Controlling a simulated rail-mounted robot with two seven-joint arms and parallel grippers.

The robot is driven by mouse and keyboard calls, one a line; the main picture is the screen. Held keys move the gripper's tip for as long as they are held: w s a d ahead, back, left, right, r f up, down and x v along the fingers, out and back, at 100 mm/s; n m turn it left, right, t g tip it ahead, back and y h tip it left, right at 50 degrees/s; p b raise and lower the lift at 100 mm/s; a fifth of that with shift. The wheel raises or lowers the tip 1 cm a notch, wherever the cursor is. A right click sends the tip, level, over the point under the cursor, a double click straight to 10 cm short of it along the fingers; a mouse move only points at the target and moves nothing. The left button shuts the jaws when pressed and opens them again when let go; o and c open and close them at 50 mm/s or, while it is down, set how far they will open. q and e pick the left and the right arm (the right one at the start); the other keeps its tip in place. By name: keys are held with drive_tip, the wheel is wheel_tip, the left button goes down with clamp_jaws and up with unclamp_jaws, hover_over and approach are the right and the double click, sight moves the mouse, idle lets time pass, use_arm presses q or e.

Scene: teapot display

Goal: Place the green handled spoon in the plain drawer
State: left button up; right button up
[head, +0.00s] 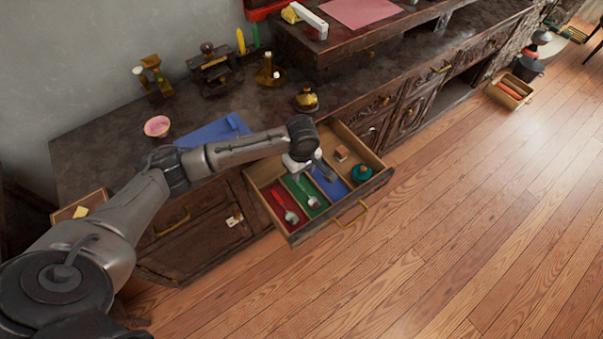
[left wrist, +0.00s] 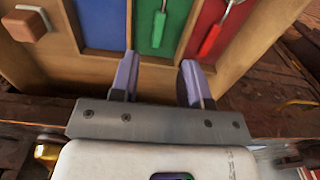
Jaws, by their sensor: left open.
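The green handled spoon (head: 312,202) lies in the green compartment of an open drawer (head: 290,238). Its green handle shows in the left wrist view (left wrist: 158,30). My left gripper (head: 308,168) hangs over the back part of this drawer, its fingers open and empty. In the left wrist view the gripper (left wrist: 160,82) points at the drawer wall, with the green handle just beyond and between the fingertips. A red handled utensil (left wrist: 212,36) lies in the red compartment beside it. Which drawer is the plain one is not certain; an open drawer without coloured lining (head: 511,91) stands far right.
The same drawer has a blue compartment (head: 330,184) and a bare section with a wooden block (head: 342,153) and a teal object (head: 362,172). Another open box or drawer (head: 82,207) is at lower left.

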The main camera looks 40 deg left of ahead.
use_arm(q)
drive_tip(key=shift+r+p, duration=0.5)
drive_tip(key=shift+r, duration=1.1)
